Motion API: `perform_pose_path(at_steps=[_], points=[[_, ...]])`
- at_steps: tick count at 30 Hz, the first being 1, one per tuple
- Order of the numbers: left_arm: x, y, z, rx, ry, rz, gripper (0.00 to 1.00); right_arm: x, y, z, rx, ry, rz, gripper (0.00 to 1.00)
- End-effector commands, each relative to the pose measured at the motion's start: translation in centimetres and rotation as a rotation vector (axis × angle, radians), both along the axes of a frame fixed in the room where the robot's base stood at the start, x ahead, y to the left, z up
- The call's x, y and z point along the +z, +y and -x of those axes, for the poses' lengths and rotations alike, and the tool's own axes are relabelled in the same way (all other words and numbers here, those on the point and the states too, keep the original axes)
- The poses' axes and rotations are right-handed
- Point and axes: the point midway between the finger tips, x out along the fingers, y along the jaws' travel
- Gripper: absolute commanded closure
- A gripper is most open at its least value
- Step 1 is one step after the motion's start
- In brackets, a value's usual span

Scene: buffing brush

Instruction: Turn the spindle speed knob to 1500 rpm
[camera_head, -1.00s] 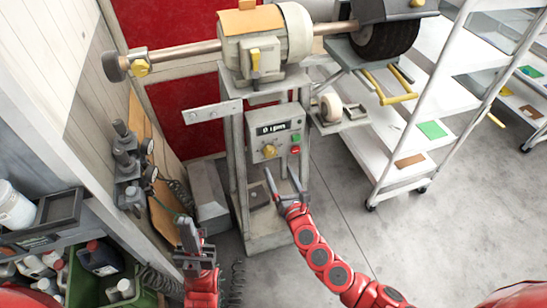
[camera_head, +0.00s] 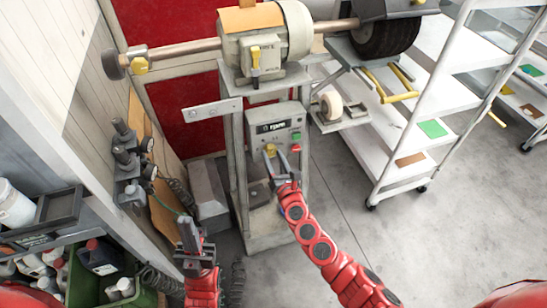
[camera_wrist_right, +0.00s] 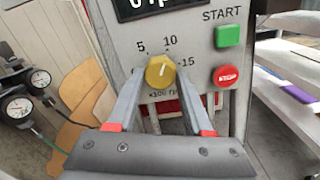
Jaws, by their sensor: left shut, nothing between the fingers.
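The yellow spindle speed knob (camera_head: 270,150) is on the front of a grey control box (camera_head: 292,118). In the right wrist view the knob (camera_wrist_right: 160,72) has a light pointer mark tilted up and right. The scale around it shows 5, 10 and 15, with "x100" printed below. My right gripper (camera_head: 276,160) is at the knob with its fingers apart. In the wrist view its fingertips (camera_wrist_right: 160,80) lie on either side of the knob, with small gaps visible. My left gripper (camera_head: 188,232) is shut and empty at the lower left, away from the box.
A green START button (camera_wrist_right: 228,36) and red STOP button (camera_wrist_right: 227,76) sit right of the knob. The display (camera_wrist_right: 145,6) is partly cut off. The buffing machine (camera_head: 262,45) stands above the box. A white shelf trolley (camera_head: 420,110) is to the right; gauges (camera_head: 130,165) are at left.

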Motion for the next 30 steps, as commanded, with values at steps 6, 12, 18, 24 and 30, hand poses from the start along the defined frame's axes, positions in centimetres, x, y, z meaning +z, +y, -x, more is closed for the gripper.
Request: perform_pose_path(at_steps=[6,12,18,24,30], points=[[0.0,0.0,0.0,0.0,0.0,0.0,1.0,0.0,0.0,0.0,0.0,0.0,0.0,0.91],[0.0,0.0,0.0,0.0,0.0,0.0,1.0,0.0,0.0,0.0,-0.001,0.001,-0.003,1.0],[-0.3,0.0,0.0,0.0,0.0,0.0,1.0,-0.1,0.0,0.0,0.0,0.013,-0.044,1.0],[-1.0,0.0,0.0,0.0,0.0,0.0,1.0,-0.1,0.0,0.0,0.0,0.048,-0.156,1.0],[-1.8,0.0,0.0,0.0,0.0,0.0,1.0,-0.2,0.0,0.0,0.001,0.103,-0.322,1.0]])
